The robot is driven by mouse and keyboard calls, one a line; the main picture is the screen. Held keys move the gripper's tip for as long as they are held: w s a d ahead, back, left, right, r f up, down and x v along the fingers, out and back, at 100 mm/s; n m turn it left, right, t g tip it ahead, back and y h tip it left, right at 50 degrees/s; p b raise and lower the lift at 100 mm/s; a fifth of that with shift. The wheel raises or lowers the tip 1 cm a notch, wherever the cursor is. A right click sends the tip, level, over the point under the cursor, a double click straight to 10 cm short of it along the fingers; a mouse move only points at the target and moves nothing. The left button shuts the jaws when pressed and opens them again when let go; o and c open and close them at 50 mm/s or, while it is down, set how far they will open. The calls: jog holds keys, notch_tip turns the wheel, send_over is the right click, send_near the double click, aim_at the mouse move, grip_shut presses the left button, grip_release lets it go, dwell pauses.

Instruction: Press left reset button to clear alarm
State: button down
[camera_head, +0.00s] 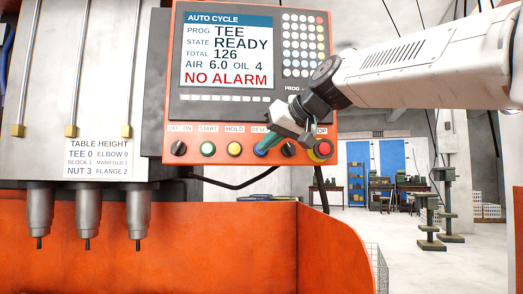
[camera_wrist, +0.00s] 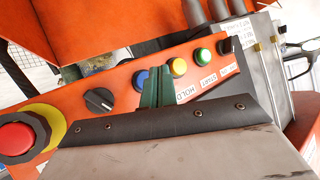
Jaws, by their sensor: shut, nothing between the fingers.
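The orange control panel (camera_head: 172,112) has a screen (camera_head: 228,50) reading STATE READY and NO ALARM. Below it is a row of controls with a RESET label, partly covered by my gripper. My gripper (camera_head: 264,148) is shut and empty, its teal fingertips at the reset button in the head view. The blue reset button (camera_wrist: 140,80) shows beside the fingers (camera_wrist: 155,86) in the wrist view, partly hidden by them. I cannot tell whether the fingertips touch it.
Near it are the green start button (camera_head: 208,149), yellow hold button (camera_head: 234,149), a black knob (camera_wrist: 99,100) and the red stop button (camera_wrist: 16,138) with a yellow ring. Drill spindles (camera_head: 88,212) hang at left.

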jog(key=shift+s+d, duration=0.15)
jog(key=shift+s, duration=1.2)
notch_tip(320, 180, down, 10)
jog(key=s+d+m+g+h, duration=0.1)
jog(key=s+d+g+h, duration=0.1)
jog(key=s+d+f+m+g+h, duration=0.2)
jog(key=s+d+f+g+h, duration=0.1)
jog(key=s+d+f, duration=0.8)
jog(key=s+d+f+m+g+h, duration=0.2)
jog(key=s+d+f, duration=0.9)
jog(key=s+f, duration=0.8)
jog(key=shift+s+m+g+h, duration=0.4)
jog(key=shift+s+m+h, duration=0.1)
jog(key=shift+h, duration=0.3)
jog(key=shift+d+f, duration=0.1)
